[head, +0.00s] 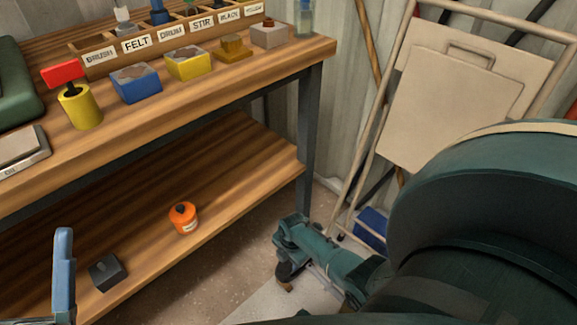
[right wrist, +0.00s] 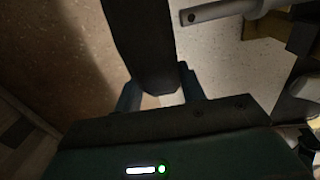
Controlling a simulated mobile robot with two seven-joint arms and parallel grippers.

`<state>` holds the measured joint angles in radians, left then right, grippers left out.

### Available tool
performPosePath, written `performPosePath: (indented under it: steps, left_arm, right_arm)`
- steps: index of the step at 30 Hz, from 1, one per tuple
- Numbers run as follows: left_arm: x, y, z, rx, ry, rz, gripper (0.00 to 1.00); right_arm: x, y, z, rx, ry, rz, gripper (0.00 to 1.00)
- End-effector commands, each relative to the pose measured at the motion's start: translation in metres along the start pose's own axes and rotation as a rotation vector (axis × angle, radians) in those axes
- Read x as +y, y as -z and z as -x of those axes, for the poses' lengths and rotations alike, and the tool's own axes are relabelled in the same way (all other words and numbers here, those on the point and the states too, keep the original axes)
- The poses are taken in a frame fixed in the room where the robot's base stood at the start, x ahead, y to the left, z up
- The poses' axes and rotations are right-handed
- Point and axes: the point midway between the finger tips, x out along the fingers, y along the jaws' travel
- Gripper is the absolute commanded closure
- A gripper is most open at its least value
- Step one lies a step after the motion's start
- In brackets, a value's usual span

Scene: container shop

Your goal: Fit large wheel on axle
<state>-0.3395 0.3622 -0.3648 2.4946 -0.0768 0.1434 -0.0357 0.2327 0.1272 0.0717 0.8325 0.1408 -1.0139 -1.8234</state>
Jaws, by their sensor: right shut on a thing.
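My right gripper (head: 290,263) is low beside the workbench, over the floor. It is shut on a dark wheel (head: 284,274), which is mostly hidden by the hand in the head view. In the right wrist view the wheel (right wrist: 143,42) shows as a thick dark band, nearly edge-on, between the two blue fingers (right wrist: 158,90). A grey axle (right wrist: 222,10) with a small hole near its end lies at upper right of that view, apart from the wheel. A blue finger, apparently of my left gripper (head: 63,275), shows at the lower left; its jaw opening cannot be told.
The wooden workbench (head: 225,85) carries a labelled rack, several small blocks and a yellow can (head: 80,106). Its lower shelf (head: 130,225) holds an orange pot (head: 184,220) and a dark block (head: 107,272).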

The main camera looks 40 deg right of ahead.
Motion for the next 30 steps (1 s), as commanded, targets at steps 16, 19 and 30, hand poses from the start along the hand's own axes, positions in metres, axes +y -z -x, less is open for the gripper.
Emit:
performPosePath:
  steps: [16,19,30]
  left_arm:
    - [-0.006,0.016,-0.011,0.0,0.0,0.0,0.0]
    - [-0.007,0.018,-0.013,0.0,0.0,0.0,0.0]
    - [-0.008,0.022,-0.016,0.0,0.0,0.0,0.0]
  right_arm:
    - [-0.009,-0.001,0.012,-0.001,-0.057,0.001,1.0]
    - [-0.01,-0.001,0.013,-0.002,-0.067,0.001,1.0]
    - [-0.013,-0.001,0.016,-0.002,-0.088,0.0,1.0]
